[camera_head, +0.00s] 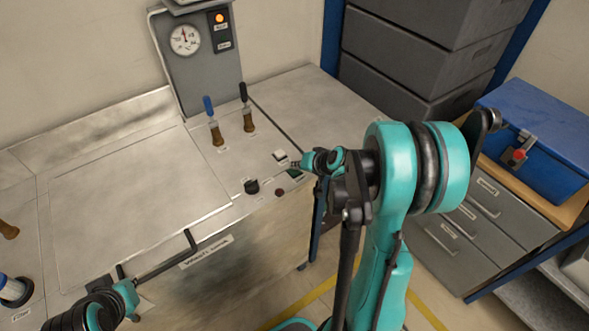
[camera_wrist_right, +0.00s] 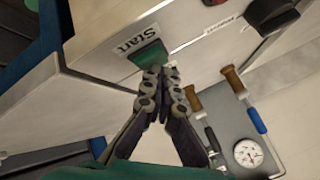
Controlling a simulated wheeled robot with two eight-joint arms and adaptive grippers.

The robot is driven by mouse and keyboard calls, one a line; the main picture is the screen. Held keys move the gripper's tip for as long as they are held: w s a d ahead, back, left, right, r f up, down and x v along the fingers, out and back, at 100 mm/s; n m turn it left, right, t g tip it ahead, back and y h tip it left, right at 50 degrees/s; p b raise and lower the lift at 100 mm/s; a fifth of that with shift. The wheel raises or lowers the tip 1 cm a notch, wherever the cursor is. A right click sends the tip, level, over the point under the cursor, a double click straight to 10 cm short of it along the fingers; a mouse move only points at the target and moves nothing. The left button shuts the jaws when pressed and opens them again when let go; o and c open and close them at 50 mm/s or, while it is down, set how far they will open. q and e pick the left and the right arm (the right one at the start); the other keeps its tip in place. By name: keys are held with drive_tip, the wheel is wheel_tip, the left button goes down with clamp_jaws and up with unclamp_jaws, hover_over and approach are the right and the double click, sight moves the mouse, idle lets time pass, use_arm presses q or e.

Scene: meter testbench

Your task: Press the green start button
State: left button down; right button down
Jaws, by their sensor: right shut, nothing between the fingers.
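The green start button (camera_wrist_right: 150,54) sits beside a white "Start" label (camera_wrist_right: 137,38) on the metal bench in the right wrist view. In the head view a small green patch of the button (camera_head: 295,173) shows at the bench's front right corner, partly hidden by my right gripper (camera_head: 297,164). In the right wrist view the right gripper (camera_wrist_right: 161,73) is shut and empty. Its fingertips overlap the near edge of the button; I cannot tell whether they touch it.
A black knob (camera_head: 251,187) and a dark red button (camera_head: 280,191) lie left of the green button. Two levers, blue (camera_head: 213,122) and black (camera_head: 246,108), stand behind, before a gauge panel (camera_head: 211,65). A blue toolbox (camera_head: 535,125) stands on drawers at right.

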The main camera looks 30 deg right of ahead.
sight(295, 173)
drive_tip(key=shift+r+p, duration=0.55)
drive_tip(key=shift+r, duration=0.3)
wheel_tip(295, 173, up, 5)
drive_tip(key=p, duration=0.4)
idle(0.6)
drive_tip(key=shift+s+a+r, duration=0.1)
drive_tip(key=shift+a, duration=0.25)
drive_tip(key=s+a+r+n+g+b, duration=0.1)
drive_tip(key=s+a+r+n, duration=0.1)
drive_tip(key=s+a, duration=0.5)
drive_tip(key=s+a+r+n+h+b, duration=0.1)
drive_tip(key=s+a+r+n+b, duration=0.1)
drive_tip(key=s+a+n, duration=0.3)
drive_tip(key=s+a+r, duration=0.1)
drive_tip(key=s+a, duration=0.2)
drive_tip(key=s, duration=0.3)
drive_tip(key=shift+g+h, duration=0.3)
drive_tip(key=shift+g, duration=0.1)
